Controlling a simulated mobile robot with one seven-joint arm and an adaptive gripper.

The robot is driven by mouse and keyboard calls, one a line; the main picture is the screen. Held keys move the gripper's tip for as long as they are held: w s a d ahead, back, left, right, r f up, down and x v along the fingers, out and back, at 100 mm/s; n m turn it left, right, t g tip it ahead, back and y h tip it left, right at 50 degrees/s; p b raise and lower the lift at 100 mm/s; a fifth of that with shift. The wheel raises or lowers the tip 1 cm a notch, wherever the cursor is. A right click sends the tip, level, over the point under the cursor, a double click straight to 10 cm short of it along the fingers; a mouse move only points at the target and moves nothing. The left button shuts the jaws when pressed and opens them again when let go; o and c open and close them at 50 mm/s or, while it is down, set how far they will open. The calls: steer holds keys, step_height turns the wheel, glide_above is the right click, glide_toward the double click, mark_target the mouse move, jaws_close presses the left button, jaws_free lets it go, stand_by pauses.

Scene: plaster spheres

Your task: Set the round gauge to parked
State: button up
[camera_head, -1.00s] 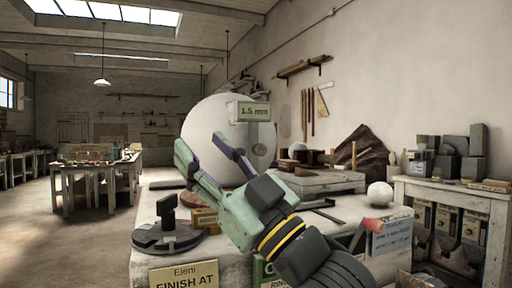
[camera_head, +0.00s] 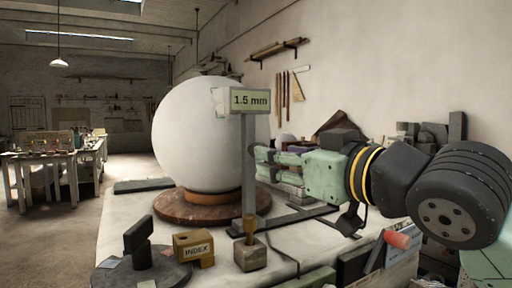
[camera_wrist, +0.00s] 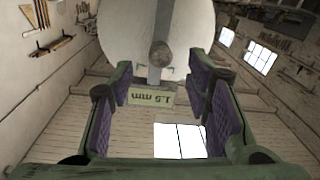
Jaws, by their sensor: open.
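A post (camera_head: 249,165) with a "1.5 mm" sign (camera_head: 250,99) stands in front of a big white plaster sphere (camera_head: 205,135). In the wrist view the sign (camera_wrist: 151,96) appears upside down, with a round knob (camera_wrist: 160,54) on the post. I cannot tell for certain whether this is the round gauge. My gripper (camera_head: 257,155) reaches in from the right, its tips close to the post. In the wrist view my gripper (camera_wrist: 158,75) is open, its purple-padded fingers either side of the sign. I cannot tell whether they touch anything.
A dark round base with an upright plate (camera_head: 138,236) and a brass "INDEX" block (camera_head: 193,248) stand at the front left of the bench. The sphere rests on a brown round stand (camera_head: 178,207). A small pale sphere and dark blocks lie behind my arm.

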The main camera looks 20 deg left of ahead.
mark_target(253, 161)
steer(key=p+x, duration=0.1)
steer(key=x, duration=0.7)
steer(key=shift+p, duration=0.35)
jaws_close()
stand_by(0.4)
